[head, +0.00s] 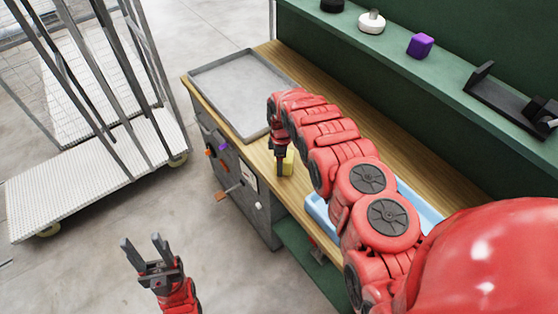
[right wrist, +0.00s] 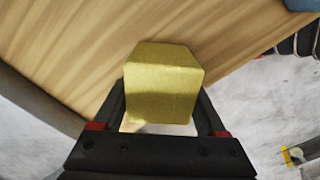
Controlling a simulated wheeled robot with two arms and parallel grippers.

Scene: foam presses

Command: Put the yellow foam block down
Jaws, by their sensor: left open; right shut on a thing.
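The yellow foam block (head: 287,162) is at the front edge of the wooden bench top (head: 390,125), partly behind my right gripper (head: 281,168) in the head view. In the right wrist view the yellow foam block (right wrist: 160,85) sits between the two dark fingers of my right gripper (right wrist: 165,110), which is shut on it. Wood shows behind the block; I cannot tell whether the block touches it. My left gripper (head: 143,249) is open and empty, over the floor to the left of the bench.
A grey metal tray (head: 203,78) lies on the bench's far left end. A light blue bin (head: 319,212) is partly hidden by my right arm. A green shelf holds a purple block (head: 420,45) and a white round thing (head: 371,22). A wheeled cart (head: 95,175) stands left.

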